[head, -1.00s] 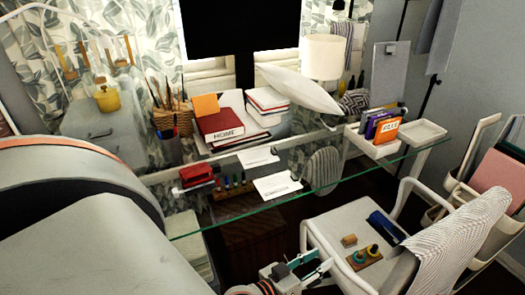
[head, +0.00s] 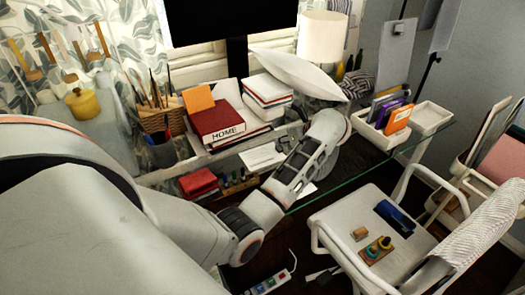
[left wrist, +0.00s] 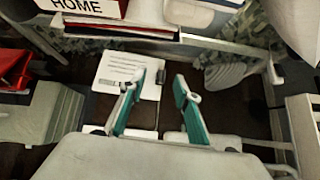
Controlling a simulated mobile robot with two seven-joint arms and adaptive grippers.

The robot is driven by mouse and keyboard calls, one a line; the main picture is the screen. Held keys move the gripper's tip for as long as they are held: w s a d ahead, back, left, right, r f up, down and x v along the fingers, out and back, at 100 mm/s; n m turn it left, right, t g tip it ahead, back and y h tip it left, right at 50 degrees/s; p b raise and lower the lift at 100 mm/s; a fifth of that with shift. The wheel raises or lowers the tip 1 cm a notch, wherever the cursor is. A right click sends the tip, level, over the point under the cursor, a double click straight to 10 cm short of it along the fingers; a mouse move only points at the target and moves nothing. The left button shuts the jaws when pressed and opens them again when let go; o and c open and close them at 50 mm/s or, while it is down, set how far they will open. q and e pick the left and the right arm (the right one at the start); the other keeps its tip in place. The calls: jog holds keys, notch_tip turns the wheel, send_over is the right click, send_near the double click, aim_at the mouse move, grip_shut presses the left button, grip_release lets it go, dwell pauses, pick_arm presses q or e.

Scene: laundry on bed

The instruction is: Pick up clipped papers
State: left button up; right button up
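In the head view a white sheet of printed paper (head: 262,157) lies on the glass desk below the red HOME book. A second paper (head: 301,196) shows only as a small white part beside my left forearm, which covers the rest. The left wrist view shows white printed paper (left wrist: 118,66) just beyond and left of my left gripper (left wrist: 169,78). The green-lined fingers are apart with nothing between them; the left finger overlaps the paper's right edge in the picture. I cannot make out a clip. In the head view this gripper is hidden behind my arm. My right gripper is out of view.
Books (head: 217,125) and a wicker pen basket (head: 158,125) stand behind the papers. A white tray of cards (head: 372,133) is at the right. A white chair (head: 375,235) stands in front of the desk.

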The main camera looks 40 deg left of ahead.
aim_at(281, 150)
pick_arm(q)
jog(key=shift+w+d+f+h, duration=0.15)
jog(key=shift+d+f+h, duration=0.05)
jog(key=shift+d+h, duration=0.1)
jog(key=shift+w+a+f, duration=0.1)
jog(key=shift+a+f, duration=0.1)
jog(key=shift+f, duration=0.1)
jog(key=x, duration=0.6)
jog(key=shift+f, duration=0.55)
jog(key=shift+d, duration=0.1)
grip_shut()
